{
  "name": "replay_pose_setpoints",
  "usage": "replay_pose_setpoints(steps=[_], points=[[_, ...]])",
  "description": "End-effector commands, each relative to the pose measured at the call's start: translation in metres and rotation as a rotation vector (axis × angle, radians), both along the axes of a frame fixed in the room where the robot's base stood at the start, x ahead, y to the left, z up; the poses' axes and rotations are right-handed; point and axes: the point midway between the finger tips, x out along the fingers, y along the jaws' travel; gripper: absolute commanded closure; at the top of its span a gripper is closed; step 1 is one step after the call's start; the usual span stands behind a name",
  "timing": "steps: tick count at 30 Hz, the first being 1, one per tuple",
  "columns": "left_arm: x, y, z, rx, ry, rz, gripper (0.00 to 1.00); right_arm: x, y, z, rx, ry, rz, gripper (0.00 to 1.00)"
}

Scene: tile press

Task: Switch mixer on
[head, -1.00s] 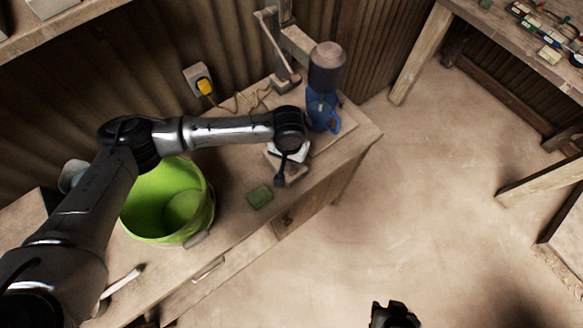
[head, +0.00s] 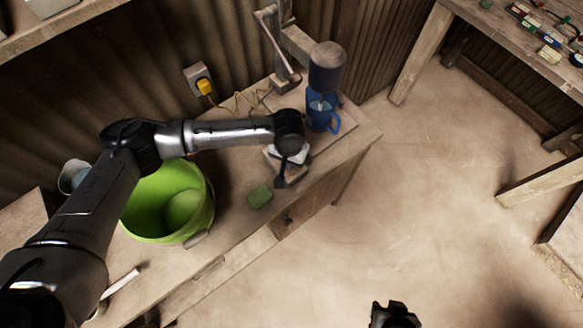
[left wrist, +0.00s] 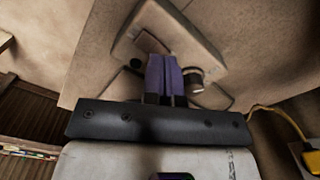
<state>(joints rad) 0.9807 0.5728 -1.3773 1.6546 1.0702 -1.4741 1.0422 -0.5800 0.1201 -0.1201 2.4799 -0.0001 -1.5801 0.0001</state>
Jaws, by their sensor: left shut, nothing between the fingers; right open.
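The mixer stands at the bench's far end, with a dark cylindrical head (head: 327,68) above a blue jug (head: 323,112). My left gripper is low over the bench in front of it, partly hidden by my wrist in the head view. In the left wrist view its purple fingers (left wrist: 166,72) are shut and empty, over or against a beige box. That box (left wrist: 190,38) carries a flat brownish plate (left wrist: 150,42), a black round spot (left wrist: 136,64) and a round metallic knob (left wrist: 194,78). I cannot tell whether the fingers touch it. My right gripper (head: 395,312) is open, far from the mixer.
A green bucket (head: 170,225) stands on the bench under my left arm. A yellow plug (head: 204,86) sits in the wall socket, with a cord along the bench. The floor to the right is clear.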

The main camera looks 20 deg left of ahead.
Motion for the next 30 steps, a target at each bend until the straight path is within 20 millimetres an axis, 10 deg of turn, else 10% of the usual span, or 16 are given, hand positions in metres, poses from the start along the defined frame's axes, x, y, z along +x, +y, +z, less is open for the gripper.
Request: replay_pose_setpoints(steps=[30], points=[[0.000, 0.000, -0.015, 0.000, 0.001, -0.001, 1.00, 0.000, 0.000, -0.002, 0.000, 0.000, 0.000, 0.57]])
